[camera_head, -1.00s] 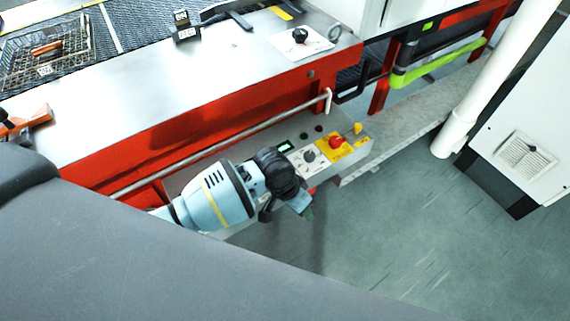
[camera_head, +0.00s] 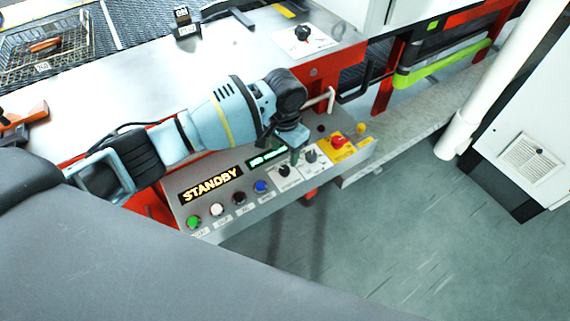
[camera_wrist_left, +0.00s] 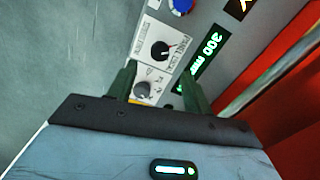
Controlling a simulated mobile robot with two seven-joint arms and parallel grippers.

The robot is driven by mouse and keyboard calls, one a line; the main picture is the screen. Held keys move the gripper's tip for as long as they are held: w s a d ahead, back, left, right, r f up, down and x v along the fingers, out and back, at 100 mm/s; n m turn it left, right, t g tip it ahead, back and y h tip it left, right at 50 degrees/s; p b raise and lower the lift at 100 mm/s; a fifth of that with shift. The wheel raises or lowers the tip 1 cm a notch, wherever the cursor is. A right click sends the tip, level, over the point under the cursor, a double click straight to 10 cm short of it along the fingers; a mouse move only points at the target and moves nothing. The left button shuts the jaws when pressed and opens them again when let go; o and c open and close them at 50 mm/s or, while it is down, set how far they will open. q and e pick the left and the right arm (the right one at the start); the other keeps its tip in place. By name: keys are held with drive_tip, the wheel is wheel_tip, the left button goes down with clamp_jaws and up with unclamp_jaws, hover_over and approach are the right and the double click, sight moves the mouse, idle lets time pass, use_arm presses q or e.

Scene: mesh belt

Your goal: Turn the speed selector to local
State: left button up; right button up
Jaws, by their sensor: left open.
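The sloped control panel (camera_head: 215,215) carries two rotary knobs on white plates. The grey knob (camera_wrist_left: 143,90) appears between the fingers, nearer the left one. My left gripper (camera_head: 295,156) is open above the panel, close to both knobs, and appears empty. My right gripper is not in view.
A STANDBY display (camera_head: 211,184) and several coloured buttons, including a green button (camera_head: 194,222), fill the panel's left. A red emergency button (camera_head: 337,140) on yellow stands right of the knobs. Another black knob (camera_head: 302,33) is on the upper surface.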

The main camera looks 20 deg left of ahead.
sight(285, 168)
use_arm(q)
wheel_tip(285, 168, down, 6)
drive_tip(key=shift+f+b, duration=0.25)
drive_tip(key=shift+b, duration=0.2)
drive_tip(key=c, duration=1)
